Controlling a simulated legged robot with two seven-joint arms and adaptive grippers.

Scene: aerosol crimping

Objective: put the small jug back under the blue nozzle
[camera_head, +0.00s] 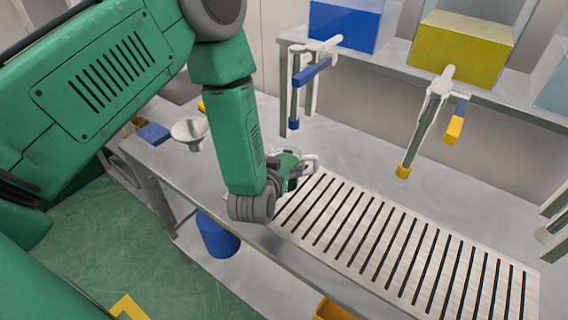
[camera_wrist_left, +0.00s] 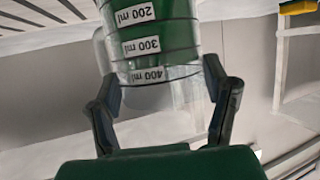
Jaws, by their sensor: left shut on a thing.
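The small jug (camera_head: 289,158) is clear with green showing inside, at the left end of the slatted grate (camera_head: 405,240). In the left wrist view the jug (camera_wrist_left: 150,45) appears upside down in the picture, with 200, 300 and 400 ml marks. My left gripper (camera_head: 279,176) has its fingers on both sides of the jug, shut on it; they also show in the left wrist view (camera_wrist_left: 163,88). The blue nozzle (camera_head: 293,123) hangs just above the jug in the head view. I cannot tell whether the jug touches the grate. My right gripper is not in view.
Blue (camera_head: 345,25) and yellow (camera_head: 462,48) tanks stand on the shelf. A yellow-tipped nozzle (camera_head: 404,170) hangs right of the blue one. A funnel (camera_head: 189,131) and a blue block (camera_head: 153,133) are at the left. The grate's right part is clear.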

